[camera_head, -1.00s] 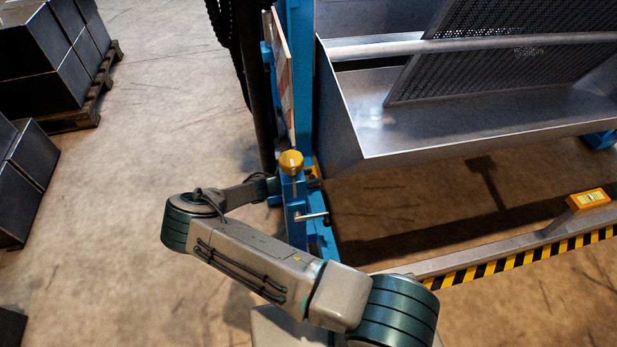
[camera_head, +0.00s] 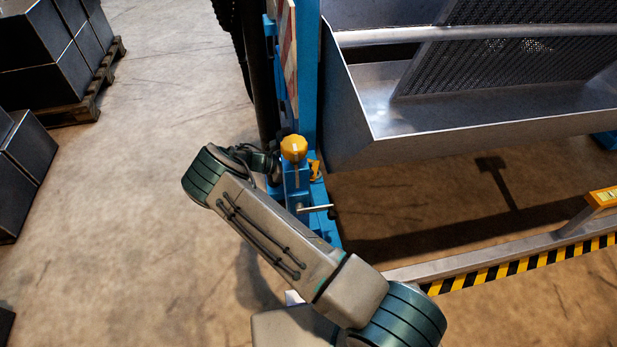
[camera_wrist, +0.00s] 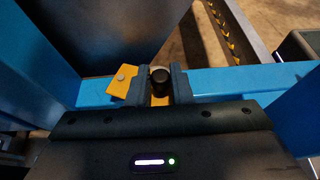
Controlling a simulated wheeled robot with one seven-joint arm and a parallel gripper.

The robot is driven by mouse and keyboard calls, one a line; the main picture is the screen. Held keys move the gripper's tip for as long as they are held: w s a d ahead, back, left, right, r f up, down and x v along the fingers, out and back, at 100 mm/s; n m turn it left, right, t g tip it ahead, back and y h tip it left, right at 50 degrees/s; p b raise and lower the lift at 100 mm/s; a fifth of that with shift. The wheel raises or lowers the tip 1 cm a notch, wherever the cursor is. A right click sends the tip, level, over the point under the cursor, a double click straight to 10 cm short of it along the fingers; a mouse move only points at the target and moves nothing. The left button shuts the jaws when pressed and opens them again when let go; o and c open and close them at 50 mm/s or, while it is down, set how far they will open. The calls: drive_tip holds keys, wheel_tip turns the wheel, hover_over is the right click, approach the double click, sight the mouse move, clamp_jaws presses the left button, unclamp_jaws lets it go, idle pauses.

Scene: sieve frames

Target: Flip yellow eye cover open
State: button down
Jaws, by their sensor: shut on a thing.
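In the wrist view my gripper (camera_wrist: 160,88) is closed around a short black knob (camera_wrist: 160,76). A strip of yellow shows below the knob between the fingers. A flat yellow plate (camera_wrist: 120,84) with a round pale stud lies just left of the fingers, tilted against the blue frame; I cannot tell whether it joins the held piece. In the head view a small yellow part (camera_head: 315,170) sits beside the blue post, below and right of a yellow domed knob (camera_head: 294,148). I cannot tell which yellow part is the eye cover.
A crank handle (camera_head: 315,208) sticks out right of the blue post. A metal trough (camera_head: 440,118) with a mesh screen (camera_head: 510,60) fills the upper right. A black-and-yellow striped rail (camera_head: 520,262) crosses the lower right. Dark boxes (camera_head: 55,55) stand left. Open floor lies between.

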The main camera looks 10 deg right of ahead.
drive_tip(key=shift+w+a+f+m+g+y+b, duration=0.15)
drive_tip(key=shift+w+a+m+g+b, duration=0.15)
drive_tip(key=shift+m+g+b, duration=0.7)
drive_tip(key=shift+w+a+r+m+g+y+b, duration=0.1)
drive_tip(key=shift+w+a+m+g+y+b, duration=0.35)
drive_tip(key=shift+b, duration=0.85)
drive_tip(key=shift+w+a+f+m+g+h+b, duration=0.1)
drive_tip(key=shift+w+m+g+b, duration=0.1)
drive_tip(key=shift+m+g+b, duration=0.8)
drive_tip(key=shift+g, duration=0.25)
drive_tip(key=c, duration=1.3)
unclamp_jaws()
drive_tip(key=shift+r, duration=0.2)
